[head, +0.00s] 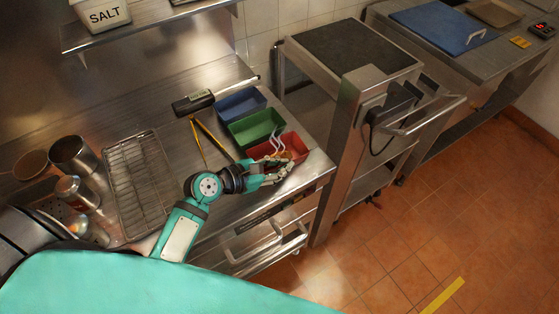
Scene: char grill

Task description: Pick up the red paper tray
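The red paper tray (297,145) sits at the right end of the steel counter, the nearest of three coloured trays in a row. My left gripper (288,167) is at the tray's near side, with its fingers overlapping the near edge in the head view. The fingers hide part of that edge. Whether they touch the tray or are closed on it is too small to tell. Some pale, thin items show inside the tray. My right gripper is not in view.
A green tray (247,130) and a blue tray (240,103) stand behind the red one. Yellow-handled tongs (214,140) and a black device (193,103) lie to the left. A wire rack (138,180) and metal cups are further left. A steel grill stand (345,130) borders the counter's right end.

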